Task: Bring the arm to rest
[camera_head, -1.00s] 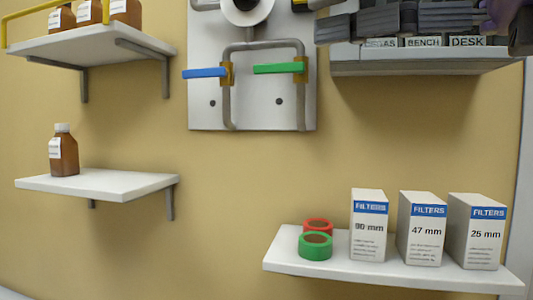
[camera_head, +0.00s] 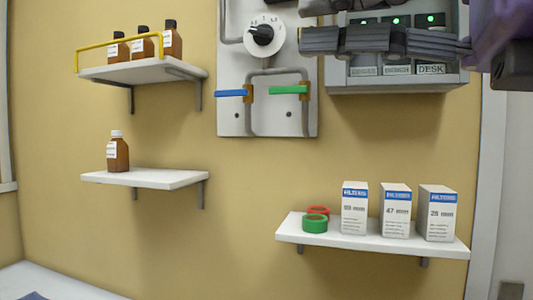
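My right gripper (camera_head: 322,25), dark grey, reaches in from the top right. One finger lies across the front of the switch panel, and what looks like the other finger shows at the top edge, with a gap between them. No object is seen between the fingers. The rest of the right arm is mostly cut off by the frame's top right corner. My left arm and gripper are not in view.
A panel (camera_head: 465,80) with green lights and labels such as DESK is behind the gripper. Left of it are a dial (camera_head: 264,37), a blue lever (camera_head: 231,93) and a green lever (camera_head: 289,90). Shelves hold brown bottles (camera_head: 118,152), tape rolls (camera_head: 314,223) and filter boxes (camera_head: 438,214).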

